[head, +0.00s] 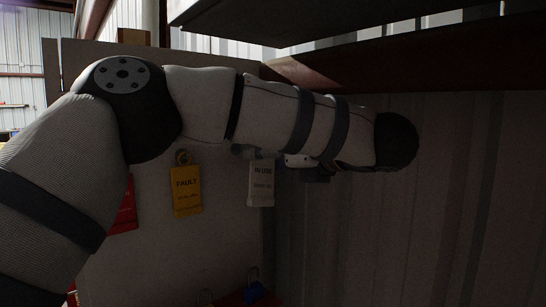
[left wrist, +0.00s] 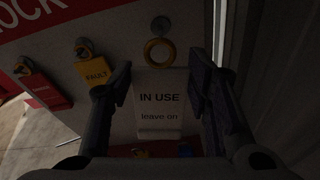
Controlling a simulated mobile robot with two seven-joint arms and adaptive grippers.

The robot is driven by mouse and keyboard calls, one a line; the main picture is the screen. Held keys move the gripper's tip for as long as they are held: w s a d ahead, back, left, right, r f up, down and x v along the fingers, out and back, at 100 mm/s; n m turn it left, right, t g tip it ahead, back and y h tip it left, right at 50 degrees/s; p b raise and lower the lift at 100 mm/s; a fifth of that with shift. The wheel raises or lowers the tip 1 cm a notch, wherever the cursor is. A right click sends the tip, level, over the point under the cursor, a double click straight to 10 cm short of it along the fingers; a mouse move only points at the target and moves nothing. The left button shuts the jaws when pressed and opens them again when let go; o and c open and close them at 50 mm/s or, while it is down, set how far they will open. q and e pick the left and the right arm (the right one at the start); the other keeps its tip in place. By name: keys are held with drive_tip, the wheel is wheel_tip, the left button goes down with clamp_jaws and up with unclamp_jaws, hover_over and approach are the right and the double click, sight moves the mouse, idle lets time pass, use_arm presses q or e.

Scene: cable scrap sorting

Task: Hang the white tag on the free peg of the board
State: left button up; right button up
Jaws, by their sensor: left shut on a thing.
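The white tag (left wrist: 158,105), marked "IN USE", is held upright between the two fingers of my left gripper (left wrist: 160,82). Its yellow ring (left wrist: 160,52) stands above the fingers. A grey peg (left wrist: 160,24) on the board (left wrist: 120,36) shows just above the ring with nothing on it; the ring is not seen around it. In the head view the white tag (head: 261,186) hangs below my left forearm, which hides the ring and that peg. The left gripper (head: 270,154) is mostly covered there. My right gripper is in neither view.
A yellow "FAULT" tag (head: 187,190) and a red tag (head: 125,210) hang on the board left of the white tag. A blue padlock (head: 255,291) and a yellow padlock (head: 205,297) are below. A corrugated wall (head: 400,230) stands right of the board. A dark shelf (head: 300,20) overhangs.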

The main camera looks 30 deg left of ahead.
sight(234, 160)
use_arm(q)
drive_tip(key=shift+r+x, duration=0.2)
drive_tip(key=shift+x, duration=1.5)
drive_tip(key=shift+r+x, duration=0.2)
drive_tip(key=shift+x, duration=1.45)
drive_tip(key=shift+w+a+f, duration=0.15)
drive_tip(key=shift+w+a, duration=0.05)
drive_tip(key=shift+a, duration=0.2)
drive_tip(key=shift+c, duration=1.3)
drive_tip(key=shift+w+a+f, duration=0.2)
drive_tip(key=shift+a+f, duration=0.15)
drive_tip(key=shift+a, duration=0.2)
drive_tip(key=shift+d, duration=0.1)
drive_tip(key=o, duration=1.3)
